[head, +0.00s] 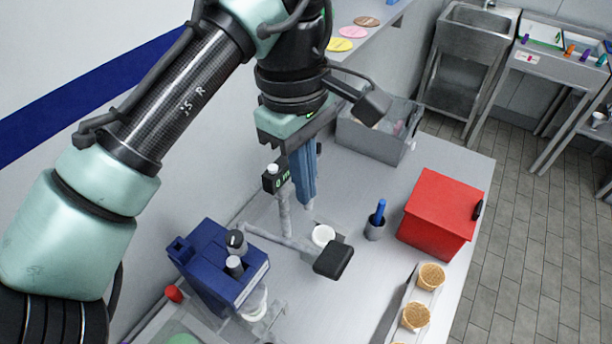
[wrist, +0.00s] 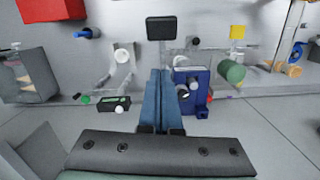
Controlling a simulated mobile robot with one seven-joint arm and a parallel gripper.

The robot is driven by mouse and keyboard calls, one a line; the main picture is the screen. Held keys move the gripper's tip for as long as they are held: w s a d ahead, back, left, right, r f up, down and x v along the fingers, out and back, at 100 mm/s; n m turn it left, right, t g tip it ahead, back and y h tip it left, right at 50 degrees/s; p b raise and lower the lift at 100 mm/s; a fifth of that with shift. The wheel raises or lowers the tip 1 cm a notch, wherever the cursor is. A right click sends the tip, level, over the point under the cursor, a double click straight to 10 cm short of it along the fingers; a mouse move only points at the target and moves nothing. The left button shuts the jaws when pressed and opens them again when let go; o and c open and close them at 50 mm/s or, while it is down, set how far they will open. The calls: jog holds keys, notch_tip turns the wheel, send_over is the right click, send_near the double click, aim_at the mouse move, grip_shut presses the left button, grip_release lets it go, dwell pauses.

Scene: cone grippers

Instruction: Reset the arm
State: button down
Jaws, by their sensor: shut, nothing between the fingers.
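My gripper (head: 309,205) points down over the table, with its two blue fingers together and nothing between them. In the wrist view the shut fingers (wrist: 161,72) run up the middle of the picture. In the head view the fingertips appear close to a grey stand with a small dark display box (head: 275,178); I cannot tell the exact gap. My arm reaches in from the left, across the upper left of the head view.
A blue machine (head: 215,262) and a black pad on an arm (head: 333,258) are near the gripper. A red box (head: 440,212), a pen cup (head: 375,228), waffle cones (head: 431,276) and a grey bin (head: 375,141) are on the table.

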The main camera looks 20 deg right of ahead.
jog(key=w+d+r+m+t+h+b, duration=0.1)
jog(key=w+d+r+m+t+h, duration=0.2)
jog(key=d, duration=0.4)
jog(key=w+d+r+m+t+h+b, duration=0.1)
jog(key=d+r+m+t+h, duration=0.3)
jog(key=d, duration=0.3)
notch_tip(320, 180, up, 12)
jog(key=w+m+t+h, duration=0.2)
jog(key=t+h, duration=0.2)
jog(key=t, duration=0.2)
jog(key=s+a+r+t+b, duration=0.2)
jog(key=a+r+t, duration=0.55)
jog(key=a, duration=0.25)
jog(key=s+a+r+n+t+y, duration=0.1)
jog(key=s+a+r+t+y, duration=0.1)
jog(key=a, duration=0.5)
jog(key=s+a+r+n+t+y, duration=0.2)
jog(key=s+a+t+y, duration=0.3)
jog(key=y, duration=0.4)
jog(key=a+t, duration=0.1)
jog(key=a, duration=0.1)
jog(key=shift+a+r+y, duration=0.3)
jog(key=shift+a+r, duration=0.05)
jog(key=shift+a, duration=0.05)
